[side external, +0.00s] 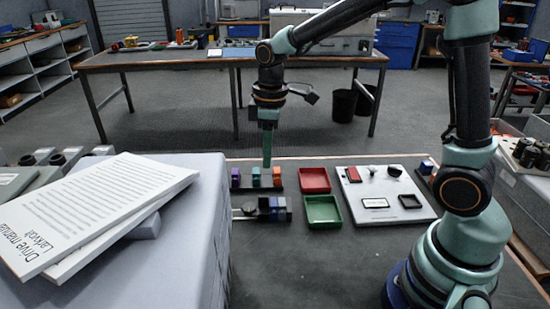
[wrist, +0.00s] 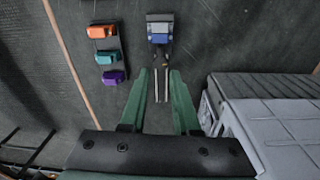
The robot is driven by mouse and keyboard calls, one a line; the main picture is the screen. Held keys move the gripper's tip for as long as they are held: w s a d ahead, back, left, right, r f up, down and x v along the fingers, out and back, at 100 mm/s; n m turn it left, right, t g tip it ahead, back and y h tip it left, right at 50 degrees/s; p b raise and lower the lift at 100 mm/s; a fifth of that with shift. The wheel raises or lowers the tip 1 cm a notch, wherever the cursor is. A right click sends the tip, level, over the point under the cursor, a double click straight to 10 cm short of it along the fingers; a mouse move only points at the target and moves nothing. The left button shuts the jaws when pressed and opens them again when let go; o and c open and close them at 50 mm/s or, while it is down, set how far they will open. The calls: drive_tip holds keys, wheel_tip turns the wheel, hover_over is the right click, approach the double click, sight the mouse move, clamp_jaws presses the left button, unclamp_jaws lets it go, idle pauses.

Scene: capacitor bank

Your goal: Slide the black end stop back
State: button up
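A dark rail holder (side external: 240,216) lies on the bench mat. Blue and grey blocks (side external: 266,205) stand side by side on it, with a dark block (side external: 287,208) at the right end. In the wrist view, the black piece (wrist: 160,17) is at the top, above a blue block (wrist: 160,39). Two thin light rails (wrist: 161,90) run down from there. A small dark knob-like part (side external: 250,208) is left of the blocks; which black piece is the end stop I cannot tell. My gripper (side external: 267,164) points down above the bench, also seen in the wrist view (wrist: 159,73), open and empty.
Purple, teal and orange blocks (wrist: 111,77) stand in a row beside the rail. A red tray (side external: 314,181), green tray (side external: 323,210) and white panel (side external: 390,215) are to the right. A grey box (side external: 190,225) with papers (side external: 100,205) stands close on the left.

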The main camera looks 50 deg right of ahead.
sight(263, 196)
drive_tip(key=shift+n+g, duration=0.4)
drive_tip(key=shift+n, duration=0.2)
drive_tip(key=shift+w+a+f, duration=0.1)
drive_tip(key=shift+w+f, duration=0.1)
drive_tip(key=shift+f, duration=1.8)
drive_tip(key=shift+w+a+f, duration=0.1)
drive_tip(key=shift+w+f, duration=0.15)
drive_tip(key=shift+f, duration=1.7)
drive_tip(key=shift+w+f, duration=0.2)
drive_tip(key=shift+f, duration=1.8)
clamp_jaws()
